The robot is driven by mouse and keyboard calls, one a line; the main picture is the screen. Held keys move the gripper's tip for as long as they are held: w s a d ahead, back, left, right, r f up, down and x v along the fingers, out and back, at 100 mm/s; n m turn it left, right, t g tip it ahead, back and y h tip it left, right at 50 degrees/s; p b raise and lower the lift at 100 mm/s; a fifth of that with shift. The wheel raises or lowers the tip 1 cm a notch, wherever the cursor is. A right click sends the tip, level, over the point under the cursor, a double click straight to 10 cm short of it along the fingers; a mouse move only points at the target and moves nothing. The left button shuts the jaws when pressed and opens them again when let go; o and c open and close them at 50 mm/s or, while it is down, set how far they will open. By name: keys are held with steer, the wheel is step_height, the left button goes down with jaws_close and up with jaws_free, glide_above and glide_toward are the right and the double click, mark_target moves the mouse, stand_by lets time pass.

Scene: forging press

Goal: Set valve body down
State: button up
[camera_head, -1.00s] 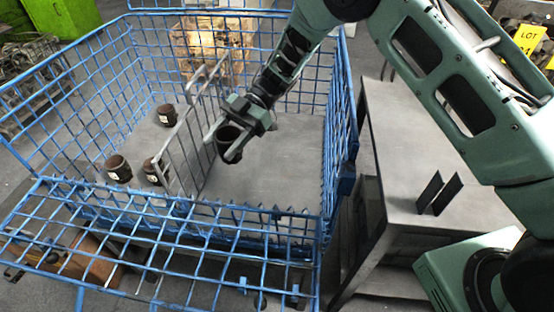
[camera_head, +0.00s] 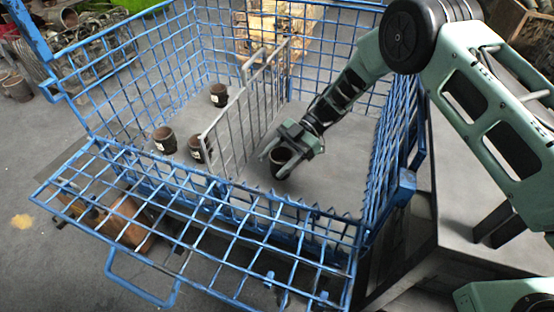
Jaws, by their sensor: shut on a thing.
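My gripper (camera_head: 278,161) reaches down into the blue wire cage (camera_head: 186,48), to the right of its grey mesh divider (camera_head: 246,108). It is shut on a dark brown, cup-shaped valve body (camera_head: 280,156), held upright between the fingers close to the cage floor (camera_head: 330,185). I cannot tell whether its base touches the floor. Three similar valve bodies with white labels stand left of the divider: one at the back (camera_head: 218,95), one at the left (camera_head: 164,140) and one beside the divider (camera_head: 199,149).
The cage's front gate (camera_head: 180,225) is folded down. The floor of the right compartment around my gripper is clear. A grey table (camera_head: 465,240) stands right of the cage. A wooden pallet load (camera_head: 275,30) is behind it.

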steer(key=shift+f, duration=0.4)
steer(key=shift+f+b, duration=0.15)
steer(key=shift+b, duration=0.2)
steer(key=o, duration=1.3)
steer(key=shift+c, duration=0.2)
steer(key=shift+r, duration=0.2)
steer(key=v, duration=0.7)
steer(key=shift+w+d+r, duration=0.2)
steer(key=shift+r, duration=0.25)
